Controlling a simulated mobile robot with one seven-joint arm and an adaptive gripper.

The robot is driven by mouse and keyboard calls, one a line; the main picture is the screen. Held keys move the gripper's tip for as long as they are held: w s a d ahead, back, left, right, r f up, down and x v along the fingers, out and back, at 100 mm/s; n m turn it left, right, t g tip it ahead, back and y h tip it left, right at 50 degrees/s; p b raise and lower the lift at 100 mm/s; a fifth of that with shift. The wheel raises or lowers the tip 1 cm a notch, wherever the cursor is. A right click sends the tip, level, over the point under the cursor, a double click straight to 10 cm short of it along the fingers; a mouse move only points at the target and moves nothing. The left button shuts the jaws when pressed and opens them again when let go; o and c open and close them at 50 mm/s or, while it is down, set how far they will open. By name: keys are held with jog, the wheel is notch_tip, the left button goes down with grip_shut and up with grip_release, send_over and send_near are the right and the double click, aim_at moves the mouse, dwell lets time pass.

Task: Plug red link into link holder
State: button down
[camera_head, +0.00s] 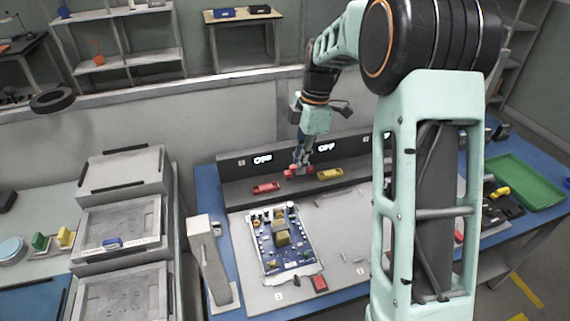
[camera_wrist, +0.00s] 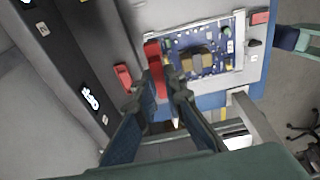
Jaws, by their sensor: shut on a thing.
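My gripper (camera_head: 301,164) is shut on a red link (camera_head: 291,171), which also shows between the fingertips (camera_wrist: 157,92) in the wrist view as a long red piece (camera_wrist: 153,56). The held link is over the ledge of the dark console (camera_head: 231,170). A second red link (camera_head: 266,187) lies on that ledge to the left; it also shows in the wrist view (camera_wrist: 122,77). A yellow link (camera_head: 330,174) lies to the right. I cannot tell for sure which part is the link holder. The fingers hide part of the held link.
A circuit board (camera_head: 266,249) lies on the grey worktop in front of the console, with a red block (camera_head: 320,284) near its front corner. A grey post (camera_head: 207,261) stands at left. A green tray (camera_head: 527,182) is at far right. The worktop right of the board is mostly clear.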

jog(key=shift+s+d+r+p, duration=0.25)
jog(key=shift+r+p, duration=0.2)
jog(key=shift+r, duration=0.3)
jog(key=shift+s+d+r+p, duration=0.2)
jog(key=shift+r+p, duration=0.25)
jog(key=shift+r, duration=0.25)
jog(key=shift+s+d+r+p, duration=0.2)
jog(key=shift+r+p, duration=0.25)
jog(key=shift+r, duration=0.3)
jog(key=shift+d, duration=0.1)
